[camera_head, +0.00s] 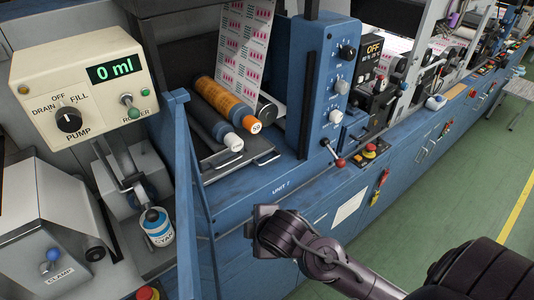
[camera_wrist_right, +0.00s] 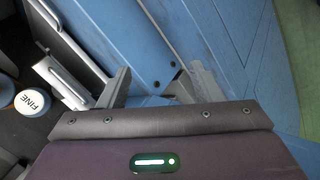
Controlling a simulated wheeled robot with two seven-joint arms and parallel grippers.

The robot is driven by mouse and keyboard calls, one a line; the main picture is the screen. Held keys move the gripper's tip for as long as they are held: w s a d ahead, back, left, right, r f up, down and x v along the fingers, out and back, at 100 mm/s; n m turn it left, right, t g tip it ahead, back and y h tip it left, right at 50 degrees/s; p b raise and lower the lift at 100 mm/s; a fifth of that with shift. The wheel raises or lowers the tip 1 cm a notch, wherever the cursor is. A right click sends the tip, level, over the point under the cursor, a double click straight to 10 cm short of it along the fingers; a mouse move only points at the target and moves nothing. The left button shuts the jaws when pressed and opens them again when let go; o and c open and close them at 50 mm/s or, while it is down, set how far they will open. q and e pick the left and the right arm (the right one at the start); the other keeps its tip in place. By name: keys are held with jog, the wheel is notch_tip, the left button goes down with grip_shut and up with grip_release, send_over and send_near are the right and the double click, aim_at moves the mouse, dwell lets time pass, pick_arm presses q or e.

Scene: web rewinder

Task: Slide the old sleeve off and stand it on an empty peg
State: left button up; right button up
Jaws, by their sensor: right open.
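In the head view an orange sleeve-like roll (camera_head: 224,104) with a marked, pale end lies in the blue machine's bay. A grey roll (camera_head: 211,126) with a white end lies just in front of it. Which is the old sleeve I cannot tell, and no peg is clearly recognisable. My right gripper (camera_head: 262,232) is in front of the blue machine, below and right of the rolls, apart from them. In the wrist view my right gripper (camera_wrist_right: 162,86) is open, with nothing between its fingers. A white round end marked FINE (camera_wrist_right: 32,102) shows at the left. My left gripper is out of view.
A control box (camera_head: 85,85) reading 0 ml and a blue upright frame (camera_head: 190,180) stand left of the bay. A handled tray (camera_head: 262,152) lies under the rolls. A dial column (camera_head: 325,85) and red-knobbed lever (camera_head: 338,162) are to the right. Green floor (camera_head: 450,190) is open at right.

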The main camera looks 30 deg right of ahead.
jog(key=w+d+r+n+t, duration=0.1)
jog(key=w+r+n+t, duration=0.3)
jog(key=w+r+n, duration=0.65)
jog(key=n+t, duration=0.3)
jog(key=n, duration=1.5)
send_near(255, 127)
jog(key=w, duration=0.3)
jog(key=x, duration=0.5)
jog(key=shift+f, duration=0.35)
jog(key=shift+b+x, duration=0.6)
jog(key=shift+x, duration=0.4)
jog(key=shift+b+x, duration=0.7)
jog(key=shift+x, duration=0.45)
jog(key=shift+d+f, duration=0.1)
